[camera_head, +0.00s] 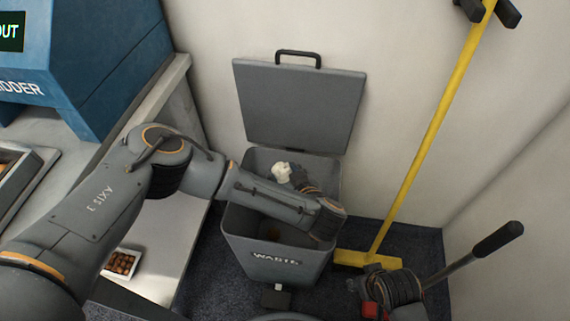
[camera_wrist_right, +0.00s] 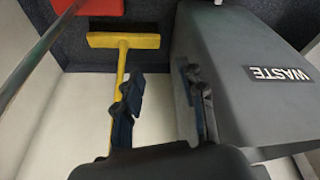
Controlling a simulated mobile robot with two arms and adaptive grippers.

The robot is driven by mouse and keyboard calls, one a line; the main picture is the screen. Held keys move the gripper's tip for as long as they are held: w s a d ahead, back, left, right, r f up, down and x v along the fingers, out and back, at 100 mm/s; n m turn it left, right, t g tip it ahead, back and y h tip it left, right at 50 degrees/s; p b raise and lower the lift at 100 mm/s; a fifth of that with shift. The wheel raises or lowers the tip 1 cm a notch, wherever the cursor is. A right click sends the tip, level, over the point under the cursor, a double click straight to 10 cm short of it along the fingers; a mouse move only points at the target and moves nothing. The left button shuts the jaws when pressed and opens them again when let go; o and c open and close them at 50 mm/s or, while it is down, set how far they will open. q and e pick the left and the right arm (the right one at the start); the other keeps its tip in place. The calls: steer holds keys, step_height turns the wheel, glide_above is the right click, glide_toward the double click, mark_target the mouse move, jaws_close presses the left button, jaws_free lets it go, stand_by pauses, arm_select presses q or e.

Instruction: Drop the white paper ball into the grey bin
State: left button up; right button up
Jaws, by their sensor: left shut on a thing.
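The white paper ball (camera_head: 281,172) is crumpled and held in my left gripper (camera_head: 291,175), which is shut on it. Ball and gripper are over the opening of the grey bin (camera_head: 274,262), toward its back. The bin is marked WASTE, and its lid (camera_head: 300,103) stands open against the wall. My left forearm crosses the bin's mouth and hides part of the inside. My right gripper (camera_wrist_right: 162,95) is open, with nothing between its fingers in the right wrist view. That view also shows the bin's side (camera_wrist_right: 235,105).
A yellow broom (camera_head: 420,160) leans on the wall right of the bin. A red thing (camera_head: 371,309) and a long dark handle (camera_head: 498,240) are near my right arm. At left are a blue machine (camera_head: 90,60), a light counter (camera_head: 165,255) and a tray of chestnuts (camera_head: 122,263).

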arm_select(q)
steer(key=shift+d+f, duration=0.1)
steer(key=shift+f, duration=0.05)
steer(key=shift+f+b, duration=0.3)
steer(key=shift+f, duration=0.05)
steer(key=shift+f+b, duration=1.9)
steer(key=shift+f, duration=0.65)
arm_select(e)
steer(key=v, duration=0.8)
steer(key=shift+d, duration=0.25)
steer(key=shift+s, duration=0.1)
arm_select(q)
steer(key=o, duration=0.8)
steer(key=shift+o, duration=0.2)
